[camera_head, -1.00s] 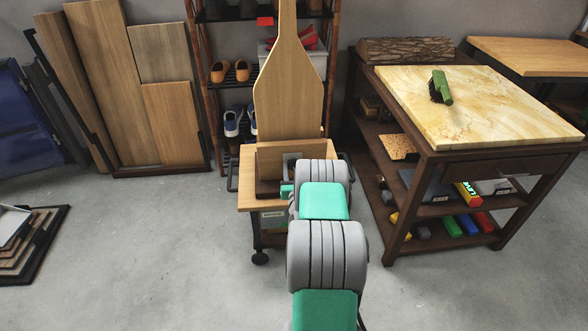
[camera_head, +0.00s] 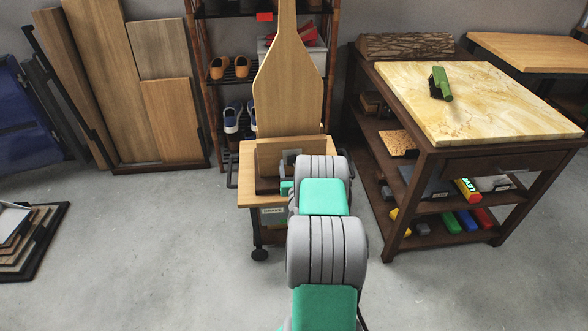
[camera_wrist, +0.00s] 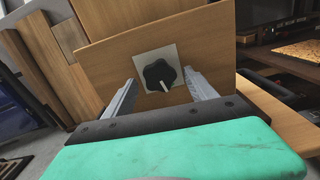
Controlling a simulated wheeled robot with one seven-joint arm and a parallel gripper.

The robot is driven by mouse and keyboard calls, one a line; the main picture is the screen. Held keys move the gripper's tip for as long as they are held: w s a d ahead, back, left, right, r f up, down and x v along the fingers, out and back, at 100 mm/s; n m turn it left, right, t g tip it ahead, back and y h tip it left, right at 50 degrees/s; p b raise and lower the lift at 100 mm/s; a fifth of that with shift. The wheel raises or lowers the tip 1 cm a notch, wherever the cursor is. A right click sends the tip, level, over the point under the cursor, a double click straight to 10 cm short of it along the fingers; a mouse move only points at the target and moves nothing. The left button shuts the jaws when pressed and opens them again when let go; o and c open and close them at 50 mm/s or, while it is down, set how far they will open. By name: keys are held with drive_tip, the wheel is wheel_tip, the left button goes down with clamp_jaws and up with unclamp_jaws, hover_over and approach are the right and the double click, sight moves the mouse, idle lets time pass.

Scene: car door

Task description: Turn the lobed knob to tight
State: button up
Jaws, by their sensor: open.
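The lobed knob (camera_wrist: 160,74) is black with a pale pointer mark, on a light square plate (camera_wrist: 174,55) fixed to an upright wooden board (camera_wrist: 215,47). The pointer mark points downward in the wrist view. My gripper (camera_wrist: 160,88) is open, its two grey fingers on either side of the knob in the picture. I cannot tell how far the fingertips are from the board; no contact shows.
The board stands on a small wheeled wooden cart (camera_head: 248,192) with a tall paddle-shaped panel (camera_head: 287,90). A marble-topped workbench (camera_head: 480,100) is on the right, a shoe rack (camera_head: 232,95) behind, leaning planks (camera_head: 115,100) at left. The floor (camera_head: 150,250) left of the cart is clear.

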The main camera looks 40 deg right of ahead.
drive_tip(key=v, duration=0.7)
drive_tip(key=shift+s+a+b, duration=0.2)
drive_tip(key=shift+s+b, duration=0.1)
